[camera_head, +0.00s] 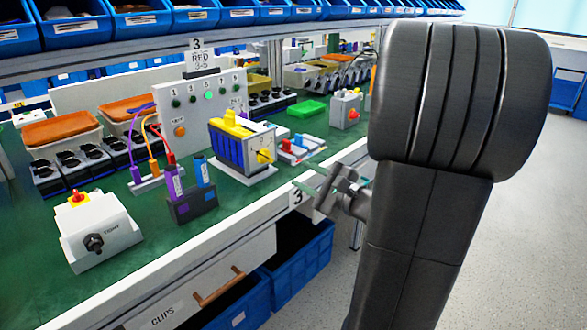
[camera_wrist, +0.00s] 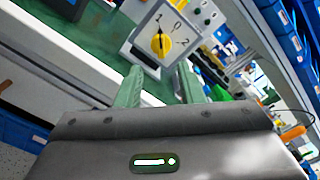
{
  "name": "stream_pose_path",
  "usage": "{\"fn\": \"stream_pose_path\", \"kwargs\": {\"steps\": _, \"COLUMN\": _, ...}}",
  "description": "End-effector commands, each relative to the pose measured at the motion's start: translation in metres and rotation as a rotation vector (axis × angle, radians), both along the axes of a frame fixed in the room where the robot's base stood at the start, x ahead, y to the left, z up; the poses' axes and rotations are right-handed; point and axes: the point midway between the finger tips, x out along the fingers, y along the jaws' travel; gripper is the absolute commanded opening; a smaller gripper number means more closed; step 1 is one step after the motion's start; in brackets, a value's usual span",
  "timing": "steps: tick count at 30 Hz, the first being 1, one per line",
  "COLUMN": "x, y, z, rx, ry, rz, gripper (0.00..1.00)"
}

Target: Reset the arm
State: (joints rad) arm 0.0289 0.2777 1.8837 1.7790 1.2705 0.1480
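The rotary switch is a blue and white block with a yellow top (camera_head: 240,140) on the green bench in the head view. Its yellow knob (camera_head: 265,156) is on the face toward the right. In the wrist view the yellow knob (camera_wrist: 161,43) sits on a white numbered plate, straight ahead of my gripper. I cannot tell for sure which number its pointer marks. My gripper (camera_wrist: 161,86) has two greenish fingers standing apart with nothing between them. In the head view my gripper (camera_head: 325,192) hangs by the bench's front edge, right of the switch and apart from it.
A purple and blue plug block (camera_head: 192,205), a white box with a black knob (camera_head: 100,235) and a lamp panel (camera_head: 205,112) stand on the bench. A small red and blue part (camera_head: 298,147) lies behind my gripper. Blue bins (camera_head: 300,265) are below; the floor at right is clear.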

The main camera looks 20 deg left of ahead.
Motion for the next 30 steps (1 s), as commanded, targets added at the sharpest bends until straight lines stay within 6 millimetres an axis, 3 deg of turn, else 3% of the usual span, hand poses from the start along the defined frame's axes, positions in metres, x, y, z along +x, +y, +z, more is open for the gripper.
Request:
{"fn": "stream_pose_path", "kwargs": {"steps": 6, "x": -0.005, "y": -0.011, "z": 0.0, "rx": 0.0, "ry": 0.0, "rz": 0.0, "gripper": 0.35}}
{"fn": "stream_pose_path", "kwargs": {"steps": 18, "x": -0.005, "y": -0.01, "z": 0.0, "rx": -0.001, "ry": 0.0, "rz": 0.001, "gripper": 0.35}}
{"fn": "stream_pose_path", "kwargs": {"steps": 23, "x": 0.0, "y": 0.0, "z": -0.001, "rx": 0.001, "ry": 0.0, "rz": 0.002, "gripper": 0.35}}
{"fn": "stream_pose_path", "kwargs": {"steps": 30, "x": 0.012, "y": 0.033, "z": -0.001, "rx": 0.0, "ry": 0.0, "rz": 0.004, "gripper": 0.35}}
